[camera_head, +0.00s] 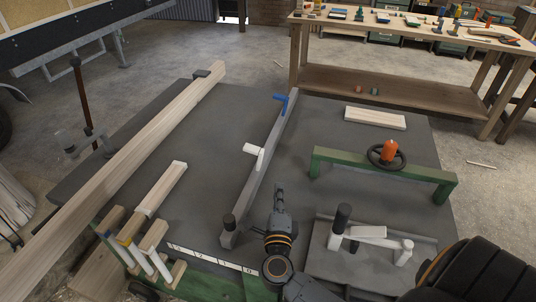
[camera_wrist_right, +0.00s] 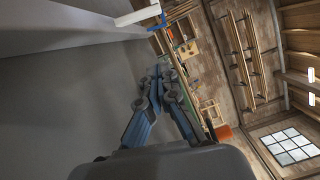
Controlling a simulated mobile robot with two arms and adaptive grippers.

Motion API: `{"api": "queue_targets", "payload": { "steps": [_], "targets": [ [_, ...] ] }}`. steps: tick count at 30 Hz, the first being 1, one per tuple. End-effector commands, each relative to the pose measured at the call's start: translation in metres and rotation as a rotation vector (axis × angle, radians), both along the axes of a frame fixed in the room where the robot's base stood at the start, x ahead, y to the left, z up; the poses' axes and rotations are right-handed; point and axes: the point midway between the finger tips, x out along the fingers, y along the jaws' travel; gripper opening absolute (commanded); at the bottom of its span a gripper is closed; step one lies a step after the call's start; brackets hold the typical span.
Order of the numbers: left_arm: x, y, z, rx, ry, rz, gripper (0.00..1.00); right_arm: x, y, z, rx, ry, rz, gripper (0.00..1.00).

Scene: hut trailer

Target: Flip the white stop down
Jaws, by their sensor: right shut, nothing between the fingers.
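The white stop (camera_head: 254,153) sits on the long grey rail (camera_head: 262,160) on the dark table, about midway along it. Its tip juts out from the rail's top toward the left; part of it also shows at the top of the right wrist view (camera_wrist_right: 138,15). A blue stop (camera_head: 281,101) is on the far part of the same rail and shows in the right wrist view (camera_wrist_right: 160,8). My right gripper (camera_head: 279,192) is shut and empty, to the right of the rail and nearer than the white stop, apart from it. My left gripper is not in view.
A dark knob (camera_head: 229,221) stands at the rail's near end. To the right are a green bridge (camera_head: 330,160) with a black handwheel (camera_head: 386,155) and a grey clamp plate (camera_head: 325,255). Wooden pieces (camera_head: 161,187) lie left. The table between rail and bridge is clear.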

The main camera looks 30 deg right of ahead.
Motion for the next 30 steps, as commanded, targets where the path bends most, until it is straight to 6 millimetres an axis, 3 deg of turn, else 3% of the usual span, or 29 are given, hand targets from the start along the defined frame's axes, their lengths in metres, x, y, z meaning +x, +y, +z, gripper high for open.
{"api": "queue_targets", "payload": {
  "steps": [5, 12, 18, 24, 30],
  "targets": [
    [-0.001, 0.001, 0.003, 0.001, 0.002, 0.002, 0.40, 0.009, -0.010, 0.000, 0.010, 0.001, -0.016, 0.00],
    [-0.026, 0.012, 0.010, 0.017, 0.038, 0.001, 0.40, 0.048, -0.038, 0.003, 0.006, 0.000, -0.016, 0.00],
    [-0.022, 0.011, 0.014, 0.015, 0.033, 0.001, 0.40, 0.082, -0.063, 0.005, 0.006, 0.000, -0.015, 0.00],
    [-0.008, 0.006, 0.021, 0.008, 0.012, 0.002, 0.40, 0.103, -0.042, 0.008, 0.011, 0.002, -0.014, 0.00],
    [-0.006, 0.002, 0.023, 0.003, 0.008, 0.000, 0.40, 0.110, -0.035, 0.008, 0.011, 0.002, -0.014, 0.00]
  ]
}}
